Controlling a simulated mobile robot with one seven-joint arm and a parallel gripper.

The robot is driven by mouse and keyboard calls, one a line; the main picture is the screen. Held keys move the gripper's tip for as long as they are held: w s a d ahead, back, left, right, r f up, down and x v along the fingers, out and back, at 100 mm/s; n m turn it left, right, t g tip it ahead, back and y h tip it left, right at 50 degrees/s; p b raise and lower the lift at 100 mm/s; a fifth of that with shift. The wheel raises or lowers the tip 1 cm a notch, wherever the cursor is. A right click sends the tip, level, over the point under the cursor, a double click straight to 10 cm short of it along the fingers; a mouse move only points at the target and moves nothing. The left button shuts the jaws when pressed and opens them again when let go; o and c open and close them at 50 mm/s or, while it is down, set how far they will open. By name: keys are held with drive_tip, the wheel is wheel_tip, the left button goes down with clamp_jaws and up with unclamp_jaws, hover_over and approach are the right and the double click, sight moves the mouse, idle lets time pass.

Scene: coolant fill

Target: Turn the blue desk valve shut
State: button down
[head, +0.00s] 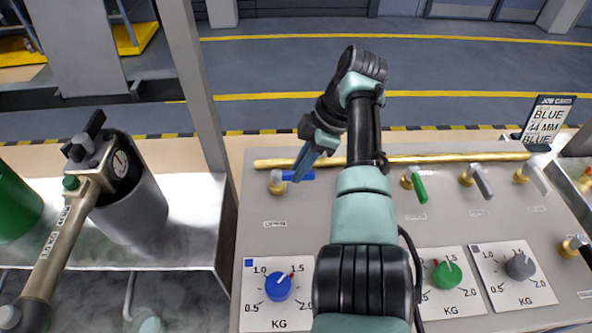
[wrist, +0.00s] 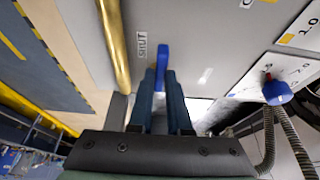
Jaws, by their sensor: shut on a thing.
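The blue desk valve has a brass body (head: 276,183) at the left of the grey desk panel, in front of the brass pipe. Its blue lever (head: 297,177) points right, roughly along the pipe. My gripper (head: 306,165) reaches down at the lever's right end. In the wrist view the blue lever (wrist: 163,62) stands between the two dark fingers of my gripper (wrist: 160,88), which are shut on it. A "SHUT" label (wrist: 141,45) lies beside the lever. The lever's end is partly hidden by the fingers.
The brass pipe (head: 400,158) runs along the panel's back. Green (head: 420,188), grey (head: 483,183) and white (head: 538,178) levers stand to the right. A blue dial (head: 278,287) lies in front. A grey canister (head: 135,205) stands left, beyond a metal post (head: 195,75).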

idle(0.3)
drive_tip(key=c, duration=0.9)
unclamp_jaws()
drive_tip(key=shift+o, duration=0.2)
drive_tip(key=v, duration=1.3)
drive_tip(key=shift+a, duration=0.1)
